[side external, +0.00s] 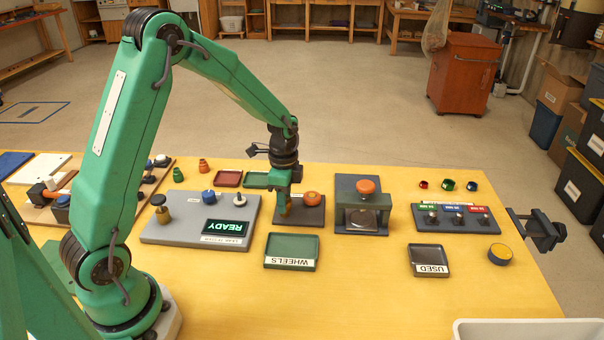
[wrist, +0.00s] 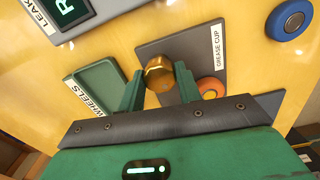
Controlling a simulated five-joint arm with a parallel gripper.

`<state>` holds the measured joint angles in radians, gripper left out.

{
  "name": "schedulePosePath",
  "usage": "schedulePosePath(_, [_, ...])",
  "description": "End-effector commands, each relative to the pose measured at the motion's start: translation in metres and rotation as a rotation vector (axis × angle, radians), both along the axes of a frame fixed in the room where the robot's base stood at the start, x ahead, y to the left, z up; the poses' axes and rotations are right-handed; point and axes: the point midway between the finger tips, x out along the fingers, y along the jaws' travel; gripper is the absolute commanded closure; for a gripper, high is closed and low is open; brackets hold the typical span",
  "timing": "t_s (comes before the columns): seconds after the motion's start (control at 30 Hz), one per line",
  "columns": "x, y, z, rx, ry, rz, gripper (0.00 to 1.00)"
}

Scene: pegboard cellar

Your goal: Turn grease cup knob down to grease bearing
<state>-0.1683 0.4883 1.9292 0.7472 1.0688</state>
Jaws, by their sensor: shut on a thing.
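The grease cup stands on a dark grey plate (side external: 306,221), labelled GREASE CUP in the wrist view (wrist: 207,66). Its round brass knob (wrist: 158,73) shows between my fingers in the wrist view. My gripper (side external: 284,208) reaches down over the left part of the plate. In the wrist view my gripper (wrist: 159,87) has one green finger on each side of the knob and is shut on it. An orange round piece (side external: 312,198) sits on the same plate beside my gripper. The cup body below the knob is hidden.
A green WHEELS tray (side external: 291,263) lies in front of the plate. The grey tester with the READY display (side external: 225,227) is to the left. A press with an orange knob (side external: 366,187) stands close on the right. A blue round piece (wrist: 290,19) lies near the plate.

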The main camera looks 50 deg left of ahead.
Motion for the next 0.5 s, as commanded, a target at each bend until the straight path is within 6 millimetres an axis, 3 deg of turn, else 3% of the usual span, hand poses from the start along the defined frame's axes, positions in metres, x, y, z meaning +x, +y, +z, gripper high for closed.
schedulePosePath(0.5, [0.0006, 0.0015, -0.0002, -0.004, -0.001, -0.193, 0.89])
